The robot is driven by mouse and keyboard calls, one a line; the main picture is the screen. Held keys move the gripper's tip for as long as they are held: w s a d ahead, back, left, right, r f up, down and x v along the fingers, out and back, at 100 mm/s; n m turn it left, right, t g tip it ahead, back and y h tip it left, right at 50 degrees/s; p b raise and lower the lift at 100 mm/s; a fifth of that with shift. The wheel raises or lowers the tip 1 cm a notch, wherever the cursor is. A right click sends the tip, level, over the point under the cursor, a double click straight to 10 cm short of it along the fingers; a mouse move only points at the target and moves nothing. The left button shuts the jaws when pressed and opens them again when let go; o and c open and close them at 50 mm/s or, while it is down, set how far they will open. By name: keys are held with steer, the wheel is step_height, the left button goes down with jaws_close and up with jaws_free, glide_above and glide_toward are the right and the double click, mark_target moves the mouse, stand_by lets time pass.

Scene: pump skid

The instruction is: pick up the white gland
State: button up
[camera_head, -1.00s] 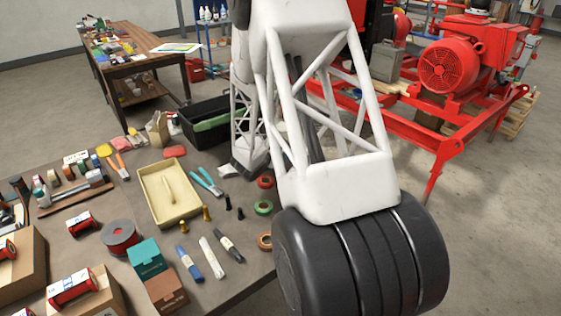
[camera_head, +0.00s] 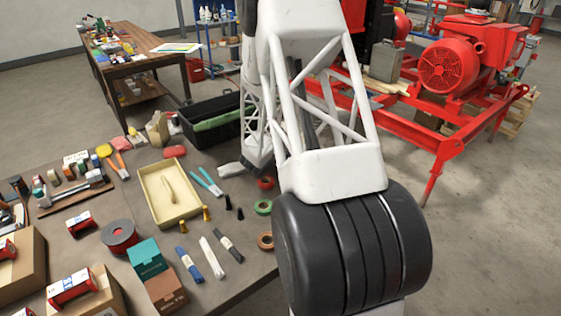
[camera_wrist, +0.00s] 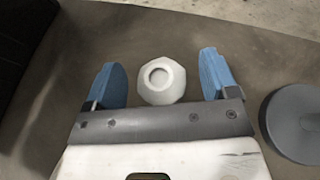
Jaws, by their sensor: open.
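The white gland (camera_wrist: 161,81) shows in the wrist view as a small white nut-like piece with a round hole facing the camera. It sits on the dark grey surface between the two blue fingertips of my gripper (camera_wrist: 162,84). My gripper is open, with a gap visible on each side of the gland. Neither finger appears to touch it. In the head view I cannot make out the white gland or my gripper's fingers.
A dark round object (camera_wrist: 297,122) lies to the right of my gripper in the wrist view. In the head view, the workbench holds a cream tray (camera_head: 150,205), a teal box (camera_head: 146,257), a cable spool (camera_head: 119,236) and pens. A red pump skid (camera_head: 440,120) stands at the back right.

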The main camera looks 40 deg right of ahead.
steer(key=shift+d, duration=0.1)
stand_by(0.5)
steer(key=c, duration=1)
steer(key=shift+r, duration=0.1)
steer(key=shift+r, duration=1.7)
steer(key=s+a, duration=0.2)
steer(key=s, duration=0.2)
steer(key=s+a+r, duration=0.1)
steer(key=s+a, duration=0.2)
steer(key=s, duration=0.2)
steer(key=s+a, duration=0.3)
steer(key=s, duration=0.1)
steer(key=shift+s+r, duration=0.15)
steer(key=shift+s, duration=0.2)
